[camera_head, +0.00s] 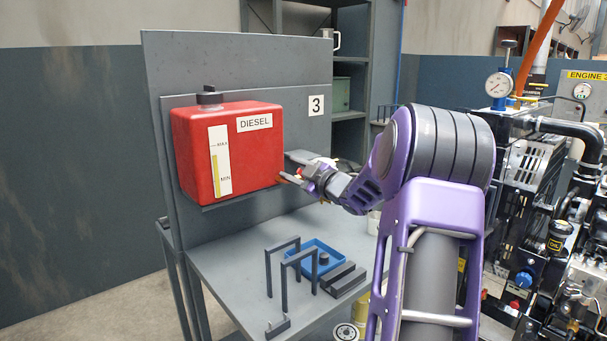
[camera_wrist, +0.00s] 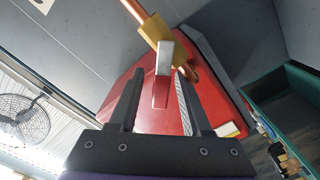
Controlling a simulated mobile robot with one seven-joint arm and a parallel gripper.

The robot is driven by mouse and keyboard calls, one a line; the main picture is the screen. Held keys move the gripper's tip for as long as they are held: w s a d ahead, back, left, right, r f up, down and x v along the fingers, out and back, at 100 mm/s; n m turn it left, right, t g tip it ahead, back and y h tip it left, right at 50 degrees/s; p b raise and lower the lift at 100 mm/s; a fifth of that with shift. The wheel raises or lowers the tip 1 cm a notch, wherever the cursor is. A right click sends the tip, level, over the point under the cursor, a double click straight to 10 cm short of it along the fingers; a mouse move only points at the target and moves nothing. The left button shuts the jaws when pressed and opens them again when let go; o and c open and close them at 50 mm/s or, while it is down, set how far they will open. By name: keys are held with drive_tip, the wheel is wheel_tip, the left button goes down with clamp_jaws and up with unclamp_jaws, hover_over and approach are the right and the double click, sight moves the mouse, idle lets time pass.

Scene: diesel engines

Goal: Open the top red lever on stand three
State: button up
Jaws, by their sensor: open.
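The stand marked 3 (camera_head: 316,105) carries a red diesel tank (camera_head: 250,155) on its grey back panel. In the wrist view, a small lever (camera_wrist: 161,88), red with a pale grey end, shows by a brass valve (camera_wrist: 152,28) on a copper pipe (camera_wrist: 131,6). My gripper (camera_wrist: 159,74) is open, with one finger on each side of the lever in the picture. I cannot tell whether either finger touches it. In the head view my gripper (camera_head: 287,167) is at the tank's lower right edge, and the lever is not clearly visible there.
Below is a grey bench (camera_head: 222,262) with a blue tray (camera_head: 318,257), a dark metal frame (camera_head: 282,272) and dark blocks (camera_head: 343,279). An engine (camera_head: 545,200) with gauges stands at the right. The bench's left part is clear.

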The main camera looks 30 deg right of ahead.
drive_tip(key=s+d, duration=0.2)
drive_tip(key=s, duration=1.5)
drive_tip(key=shift+d+p, duration=0.2)
drive_tip(key=shift+p, duration=0.25)
